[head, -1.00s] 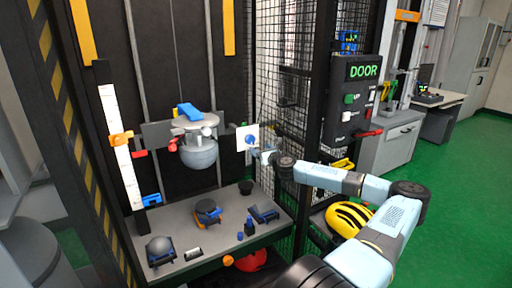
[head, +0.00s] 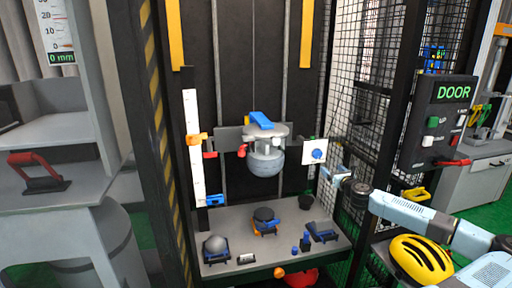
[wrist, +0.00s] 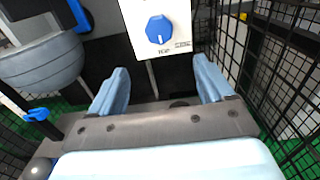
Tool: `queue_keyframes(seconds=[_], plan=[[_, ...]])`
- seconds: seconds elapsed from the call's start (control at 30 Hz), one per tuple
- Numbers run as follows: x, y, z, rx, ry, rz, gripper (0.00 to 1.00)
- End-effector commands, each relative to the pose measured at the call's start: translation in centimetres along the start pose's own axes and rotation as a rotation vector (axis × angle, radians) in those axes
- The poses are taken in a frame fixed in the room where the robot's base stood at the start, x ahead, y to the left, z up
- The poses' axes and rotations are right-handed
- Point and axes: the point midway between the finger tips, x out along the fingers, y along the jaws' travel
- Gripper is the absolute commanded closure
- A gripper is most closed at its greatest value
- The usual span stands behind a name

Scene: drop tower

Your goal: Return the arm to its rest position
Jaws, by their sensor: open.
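My gripper (wrist: 160,92) is open and empty in the wrist view, its two pale blue fingers spread apart. A white plate with a blue knob (wrist: 159,29) is just beyond the fingers, not between them. In the head view my gripper (head: 330,174) is beside the tower, just below and right of the blue knob (head: 317,154). My arm reaches in from the lower right, bent and extended. A grey rounded drop weight (head: 265,162) hangs on the carriage, left of the knob; it also shows in the wrist view (wrist: 42,62).
Black mesh (head: 352,110) stands close right of my gripper. The door control box (head: 437,124) and a yellow helmet (head: 420,258) are near my arm. A grey bench (head: 225,224) below holds several small parts. A red-handled item (head: 38,172) is on a shelf at left.

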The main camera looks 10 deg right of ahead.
Motion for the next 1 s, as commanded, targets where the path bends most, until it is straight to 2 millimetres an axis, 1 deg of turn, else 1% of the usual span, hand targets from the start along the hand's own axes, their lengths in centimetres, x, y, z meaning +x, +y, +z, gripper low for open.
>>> queue_keyframes(seconds=[0.07,0.17,0.27,0.3,0.37,0.4,0.47,0.5,0.6,0.7,0.8,1.0], plan=[[0.2,0.8,0.0,-0.021,0.007,0.018,0.19],[0.6,3.1,-0.1,-0.082,0.031,0.075,0.19],[1.1,6.7,-0.5,-0.184,0.068,0.163,0.19],[1.2,8.2,-0.7,-0.229,0.084,0.203,0.19],[1.2,10.5,-1.1,-0.3,0.107,0.264,0.19],[1.2,12.0,-1.4,-0.346,0.122,0.305,0.19],[1.0,13.9,-1.9,-0.414,0.144,0.362,0.19],[0.8,15.2,-2.2,-0.459,0.157,0.4,0.19],[0.2,18.1,-2.9,-0.572,0.189,0.496,0.19],[-0.6,20.6,-3.6,-0.685,0.218,0.588,0.19],[-1.6,22.8,-4.2,-0.794,0.245,0.677,0.19],[-3.9,25.9,-5.1,-1.01,0.293,0.846,0.19]])
